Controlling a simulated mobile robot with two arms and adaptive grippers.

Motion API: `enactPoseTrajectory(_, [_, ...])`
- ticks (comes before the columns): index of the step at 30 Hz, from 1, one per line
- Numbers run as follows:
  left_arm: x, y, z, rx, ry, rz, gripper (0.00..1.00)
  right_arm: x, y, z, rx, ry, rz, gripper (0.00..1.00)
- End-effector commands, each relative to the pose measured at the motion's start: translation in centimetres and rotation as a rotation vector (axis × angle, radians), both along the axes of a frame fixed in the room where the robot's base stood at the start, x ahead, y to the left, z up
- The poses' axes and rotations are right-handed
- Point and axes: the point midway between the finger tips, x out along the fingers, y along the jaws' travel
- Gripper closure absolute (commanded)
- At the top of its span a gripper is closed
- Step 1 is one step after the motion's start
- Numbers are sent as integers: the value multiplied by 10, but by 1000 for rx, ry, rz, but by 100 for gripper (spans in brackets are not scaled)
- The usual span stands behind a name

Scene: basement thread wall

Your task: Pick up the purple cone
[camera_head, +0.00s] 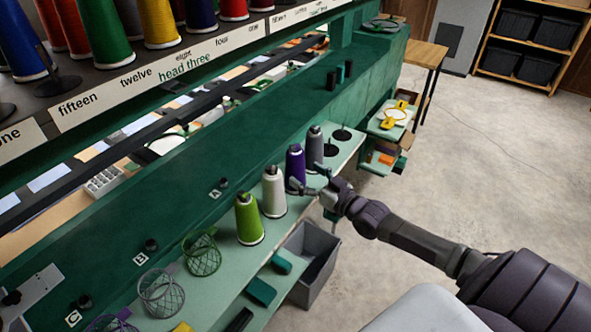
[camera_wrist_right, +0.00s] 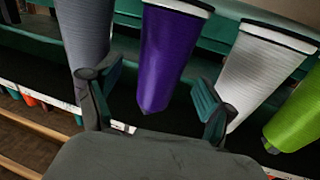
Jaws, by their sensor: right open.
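The purple cone (camera_head: 294,168) stands upright on the pale green shelf, between a white cone (camera_head: 273,192) and a grey cone (camera_head: 314,148). My right gripper (camera_head: 314,179) is open at the shelf's outer side, its fingers toward the purple cone. In the right wrist view, where the cones appear wide end up, the purple cone (camera_wrist_right: 170,55) lies between the two spread fingers of the gripper (camera_wrist_right: 152,98). The grey cone (camera_wrist_right: 86,35) is close behind the left finger and the white cone (camera_wrist_right: 262,70) is beyond the right one. Contact cannot be told. My left gripper is not in view.
A green cone (camera_head: 248,218) stands nearer on the same shelf (camera_head: 225,257). Wire baskets (camera_head: 160,292) sit at the lower left. Empty black spindles (camera_head: 341,134) stand past the grey cone. A grey bin (camera_head: 314,262) is below the shelf. The concrete floor at right is open.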

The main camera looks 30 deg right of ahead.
Motion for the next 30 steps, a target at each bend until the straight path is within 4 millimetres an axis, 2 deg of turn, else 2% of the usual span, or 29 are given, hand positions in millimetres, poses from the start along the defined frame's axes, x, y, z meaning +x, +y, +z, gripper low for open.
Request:
enactPoseTrajectory(1, [-1,0,6,-1,1,-1,60,9,2,6,0,-4,0,18])
enactPoseTrajectory(4, [-3,-1,11,-1,5,-2,60,23,5,7,0,-4,-1,18])
enactPoseTrajectory(9, [-8,-1,11,0,12,-2,60,39,8,3,0,-1,-1,18])
enactPoseTrajectory(18, [-9,-2,10,-2,14,-1,60,41,9,2,0,0,0,19])
enactPoseTrajectory(30, [-10,-2,10,-2,16,0,60,41,9,2,0,0,0,86])
